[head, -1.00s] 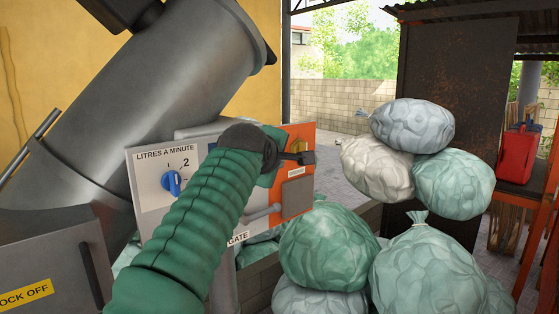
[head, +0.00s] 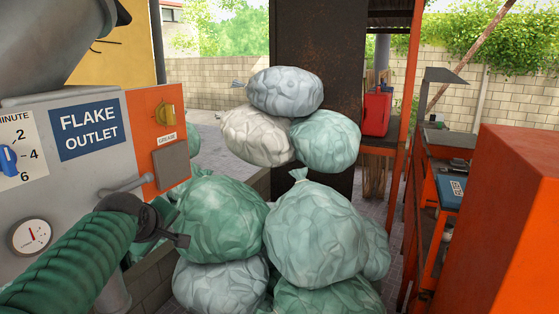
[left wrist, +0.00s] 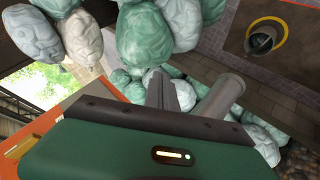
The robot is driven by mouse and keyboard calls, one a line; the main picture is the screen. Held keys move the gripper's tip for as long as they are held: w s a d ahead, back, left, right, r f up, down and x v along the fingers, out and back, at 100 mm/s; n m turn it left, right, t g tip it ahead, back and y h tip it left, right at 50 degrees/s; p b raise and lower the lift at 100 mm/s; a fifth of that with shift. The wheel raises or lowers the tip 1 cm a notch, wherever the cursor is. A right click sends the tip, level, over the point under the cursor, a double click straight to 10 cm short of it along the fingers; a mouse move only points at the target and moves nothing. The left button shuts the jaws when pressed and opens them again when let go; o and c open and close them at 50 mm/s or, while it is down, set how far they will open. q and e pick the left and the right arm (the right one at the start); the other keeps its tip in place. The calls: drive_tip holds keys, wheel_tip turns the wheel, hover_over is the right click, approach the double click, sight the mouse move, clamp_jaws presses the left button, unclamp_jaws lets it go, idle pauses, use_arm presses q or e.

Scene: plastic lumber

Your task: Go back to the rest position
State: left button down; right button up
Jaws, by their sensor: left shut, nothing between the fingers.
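My left arm, in a green ribbed sleeve, comes in from the lower left of the head view. My left gripper (head: 182,240) is shut and empty, in front of a large green bag (head: 225,215) and below the orange panel (head: 162,130). In the left wrist view the dark fingers of the left gripper (left wrist: 163,90) point towards a pile of bags, with nothing held. I cannot tell from the head view how far the fingertips are from the bag. My right gripper is in neither view.
The grey machine with the flake outlet sign (head: 90,130), a blue dial (head: 8,160) and a gauge (head: 30,236) stands close at left. Several full bags (head: 315,230) are stacked ahead. An orange cabinet (head: 505,220) and a shelf with a red can (head: 376,112) stand at right.

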use_arm(q)
drive_tip(key=s+d+f+m+g+b, duration=0.1)
drive_tip(key=s+f+m+b, duration=0.15)
drive_tip(key=f, duration=0.55)
drive_tip(key=s+d+f+m+g+h+b, duration=0.15)
drive_tip(key=s+f, duration=0.25)
drive_tip(key=f, duration=0.4)
drive_tip(key=s+d+f+m+g+b, duration=0.1)
drive_tip(key=s+f+m, duration=0.15)
drive_tip(key=f, duration=0.55)
drive_tip(key=s+d+f+m+g+b, duration=0.2)
drive_tip(key=s+f, duration=0.7)
drive_tip(key=s+d+f+m+g+b, duration=0.1)
drive_tip(key=s+d+f+m+b, duration=0.1)
drive_tip(key=s+f, duration=0.8)
drive_tip(key=shift+s+f+m+g, duration=0.2)
drive_tip(key=shift+m+g, duration=0.15)
drive_tip(key=shift+m, duration=0.5)
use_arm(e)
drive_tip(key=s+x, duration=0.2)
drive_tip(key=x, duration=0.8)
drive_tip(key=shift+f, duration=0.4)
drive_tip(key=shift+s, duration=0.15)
